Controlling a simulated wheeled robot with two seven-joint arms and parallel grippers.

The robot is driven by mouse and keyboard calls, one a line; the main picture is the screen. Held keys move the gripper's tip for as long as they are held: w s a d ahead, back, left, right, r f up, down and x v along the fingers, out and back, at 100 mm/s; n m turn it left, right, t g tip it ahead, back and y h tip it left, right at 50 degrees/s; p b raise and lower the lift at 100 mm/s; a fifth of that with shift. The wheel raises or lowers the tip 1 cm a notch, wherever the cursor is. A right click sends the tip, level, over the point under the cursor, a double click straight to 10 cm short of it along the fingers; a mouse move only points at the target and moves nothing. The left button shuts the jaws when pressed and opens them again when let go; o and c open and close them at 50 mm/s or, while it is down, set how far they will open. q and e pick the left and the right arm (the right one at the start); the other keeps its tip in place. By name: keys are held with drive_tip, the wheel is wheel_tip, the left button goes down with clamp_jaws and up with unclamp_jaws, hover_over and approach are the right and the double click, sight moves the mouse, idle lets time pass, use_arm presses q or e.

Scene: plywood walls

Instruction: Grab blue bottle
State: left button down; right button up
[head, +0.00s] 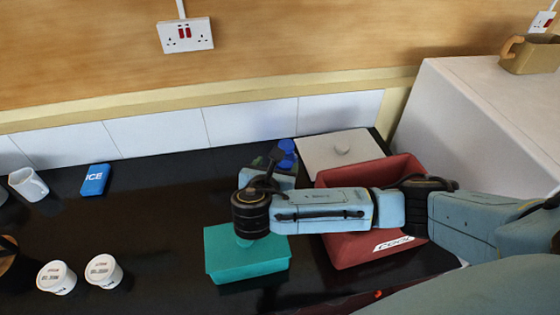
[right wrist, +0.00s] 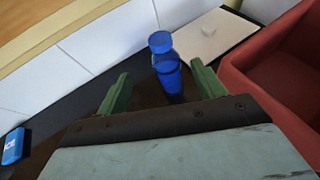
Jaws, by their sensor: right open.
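The blue bottle (right wrist: 167,72) stands upright on the dark counter in the right wrist view, with a round blue cap. It lies between and beyond the two green fingers of my right gripper (right wrist: 158,88), which is open and empty. In the head view the bottle (head: 288,153) shows only in part behind my right arm, near the back wall. My right gripper's fingers are hidden by the wrist in the head view. My left gripper is in neither view.
A red box (head: 340,250) stands under and beside my right forearm. A white lid (head: 325,158) lies behind it, right of the bottle. A teal box (head: 230,262), a blue ice pack (head: 95,180), white tubs (head: 103,271) and a white mug (head: 28,184) are on the counter.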

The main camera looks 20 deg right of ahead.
approach(287, 144)
drive_tip(key=f+x, duration=0.1)
drive_tip(key=x, duration=0.3)
drive_tip(key=shift+p+x, duration=0.55)
drive_tip(key=shift+x, duration=2.5)
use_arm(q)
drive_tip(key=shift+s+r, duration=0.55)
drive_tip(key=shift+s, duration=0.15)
use_arm(e)
drive_tip(key=shift+a, duration=0.1)
drive_tip(key=shift+c, duration=0.9)
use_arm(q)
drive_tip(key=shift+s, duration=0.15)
use_arm(e)
clamp_jaws()
